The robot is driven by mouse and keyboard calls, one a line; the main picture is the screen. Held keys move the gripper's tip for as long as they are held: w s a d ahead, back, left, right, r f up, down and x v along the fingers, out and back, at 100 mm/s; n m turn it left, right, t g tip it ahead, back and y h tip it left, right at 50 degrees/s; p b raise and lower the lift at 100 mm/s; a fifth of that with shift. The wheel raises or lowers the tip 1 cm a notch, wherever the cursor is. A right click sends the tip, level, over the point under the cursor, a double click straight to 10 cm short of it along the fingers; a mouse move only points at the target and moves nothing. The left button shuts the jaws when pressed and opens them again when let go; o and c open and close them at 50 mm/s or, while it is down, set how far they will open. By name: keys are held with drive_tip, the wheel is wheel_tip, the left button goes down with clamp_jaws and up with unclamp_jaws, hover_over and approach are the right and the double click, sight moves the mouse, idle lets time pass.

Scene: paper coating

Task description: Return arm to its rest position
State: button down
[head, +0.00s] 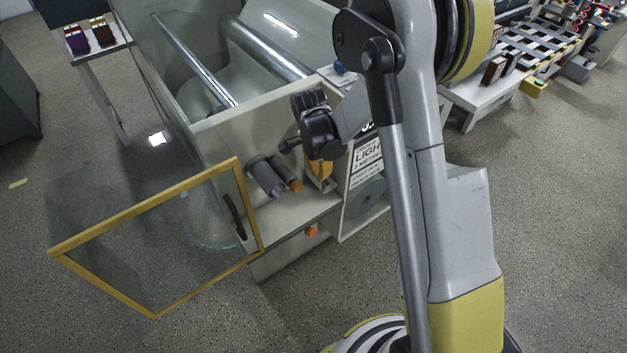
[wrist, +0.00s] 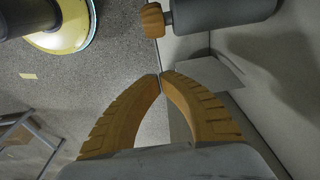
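My gripper (head: 322,184) is beside the front of the paper coating machine (head: 268,122), close to the grey rollers with orange ends (head: 272,178). In the wrist view my gripper's two curved orange fingers (wrist: 160,75) meet at their tips with nothing between them. My arm reaches across the middle of the head view, partly hiding the machine's right side. A roller with an orange end (wrist: 153,20) shows just past the fingertips in the wrist view, apart from them.
A yellow-framed glass door (head: 160,240) with a black handle (head: 233,216) stands open left of my gripper. A small table (head: 85,50) with dark boxes is at the upper left. A white bench (head: 485,100) is at the upper right. Floor at the right is clear.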

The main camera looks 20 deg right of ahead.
wheel_tip(320, 180, up, 9)
drive_tip(key=a+p, duration=0.1)
drive_tip(key=p, duration=0.1)
drive_tip(key=shift+s+a+f, duration=0.15)
drive_tip(key=shift+s+a, duration=0.05)
drive_tip(key=shift+s, duration=0.1)
drive_tip(key=s+r+n+t, duration=0.3)
drive_tip(key=s+r+n, duration=0.5)
drive_tip(key=r, duration=0.6)
drive_tip(key=s+r+n+t, duration=0.2)
drive_tip(key=s+n, duration=0.1)
drive_tip(key=s, duration=0.3)
drive_tip(key=s+r+n+t+y, duration=0.1)
drive_tip(key=s+r+n, duration=0.1)
drive_tip(key=s, duration=0.4)
drive_tip(key=shift+s+a+r+n+t, duration=0.15)
drive_tip(key=shift+s+r+n+t, duration=0.2)
drive_tip(key=shift+n, duration=0.35)
drive_tip(key=shift+w+f, duration=0.1)
drive_tip(key=shift+w, duration=0.05)
